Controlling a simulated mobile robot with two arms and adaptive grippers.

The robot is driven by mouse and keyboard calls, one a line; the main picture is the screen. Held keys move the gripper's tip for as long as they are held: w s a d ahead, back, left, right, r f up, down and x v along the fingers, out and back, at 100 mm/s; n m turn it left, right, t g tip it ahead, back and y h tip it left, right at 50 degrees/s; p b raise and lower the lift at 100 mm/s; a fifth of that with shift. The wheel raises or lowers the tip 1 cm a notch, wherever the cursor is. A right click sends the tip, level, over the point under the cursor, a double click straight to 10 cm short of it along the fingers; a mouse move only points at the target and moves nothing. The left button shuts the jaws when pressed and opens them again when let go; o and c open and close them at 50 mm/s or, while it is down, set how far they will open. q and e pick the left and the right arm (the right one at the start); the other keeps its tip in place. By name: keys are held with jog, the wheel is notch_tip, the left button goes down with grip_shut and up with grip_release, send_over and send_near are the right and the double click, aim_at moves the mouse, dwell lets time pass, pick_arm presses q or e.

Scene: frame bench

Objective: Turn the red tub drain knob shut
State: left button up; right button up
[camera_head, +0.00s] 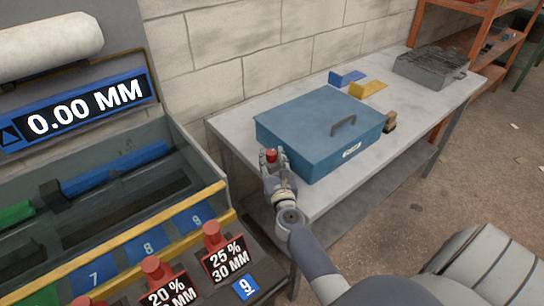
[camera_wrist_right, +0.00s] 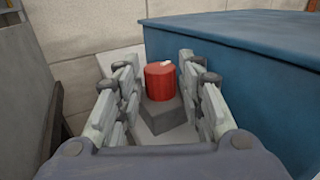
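The red knob (camera_wrist_right: 160,82) sits on a small grey block (camera_wrist_right: 166,115) on the bench top, beside the blue tub's left side. It has a pale mark on its top. It also shows in the head view (camera_head: 271,155). The blue tub (camera_head: 310,125) has a lid with a dark handle (camera_head: 343,126). My right gripper (camera_head: 273,160) is open, with one finger on each side of the knob; in the right wrist view its fingers (camera_wrist_right: 160,85) stand apart with gaps to the knob. My left gripper is not in view.
The grey bench (camera_head: 235,125) also bears a blue bracket (camera_head: 345,78), a yellow bracket (camera_head: 368,88), a brown brush-like block (camera_head: 390,122) and a grey metal box (camera_head: 432,66). A machine with a display (camera_head: 85,112) and red knobs stands at left. A block wall is behind.

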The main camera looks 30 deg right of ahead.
jog(key=shift+w+d, duration=0.15)
jog(key=shift+w, duration=0.15)
jog(key=c, duration=0.8)
jog(key=shift+d+n+t+y, duration=0.25)
jog(key=shift+n+t+y, duration=0.25)
jog(key=shift+n+y, duration=0.75)
jog(key=y, duration=0.2)
jog(key=n+y+b, duration=0.1)
jog(key=shift+d+n+t+y, duration=0.1)
jog(key=shift+n+t+y, duration=0.15)
jog(key=shift+t+y, duration=0.1)
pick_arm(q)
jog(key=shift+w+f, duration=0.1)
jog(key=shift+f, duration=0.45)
pick_arm(e)
jog(key=shift+y, duration=0.3)
jog(key=shift+n, duration=0.3)
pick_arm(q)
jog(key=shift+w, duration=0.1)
pick_arm(e)
jog(key=o, duration=0.8)
